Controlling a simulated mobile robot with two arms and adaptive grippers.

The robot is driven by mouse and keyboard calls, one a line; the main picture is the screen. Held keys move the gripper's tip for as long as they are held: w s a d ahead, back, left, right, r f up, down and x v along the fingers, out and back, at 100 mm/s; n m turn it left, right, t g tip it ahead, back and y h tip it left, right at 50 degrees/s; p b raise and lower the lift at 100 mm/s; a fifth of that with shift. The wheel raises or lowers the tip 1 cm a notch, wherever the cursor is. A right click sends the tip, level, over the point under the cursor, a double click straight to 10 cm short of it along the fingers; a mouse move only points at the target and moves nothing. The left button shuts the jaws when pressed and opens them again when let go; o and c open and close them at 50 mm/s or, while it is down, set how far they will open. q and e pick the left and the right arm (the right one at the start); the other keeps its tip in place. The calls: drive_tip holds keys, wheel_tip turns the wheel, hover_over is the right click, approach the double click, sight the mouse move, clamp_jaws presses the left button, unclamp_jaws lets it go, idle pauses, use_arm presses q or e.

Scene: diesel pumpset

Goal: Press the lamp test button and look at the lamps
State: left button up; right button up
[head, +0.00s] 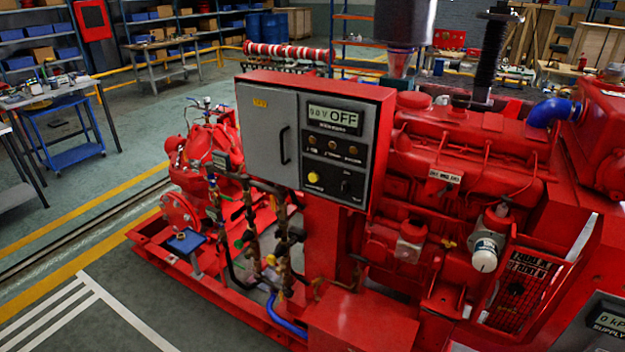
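The red control cabinet (388,88) stands on a red post on the pumpset, with a grey door and black handle on its left half. Its dark control panel (336,150) is on the right half. The display (334,117) reads "OFF" in large letters, after smaller characters that look like "90V". Below it is a row of three lamps (332,144), dull amber-brown and apparently unlit. A yellow button (313,178) sits at the lower left of the panel, with a dark knob (345,187) to its right. The button labels are too small to read. Neither gripper is in view.
The red diesel engine (465,165) stands right of the cabinet, the red pump (205,150) and pipework left. A second display (608,322) marked "SUPPLY" is at the lower right edge. A workbench (45,92) and blue cart (75,155) stand left. Floor at lower left is clear.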

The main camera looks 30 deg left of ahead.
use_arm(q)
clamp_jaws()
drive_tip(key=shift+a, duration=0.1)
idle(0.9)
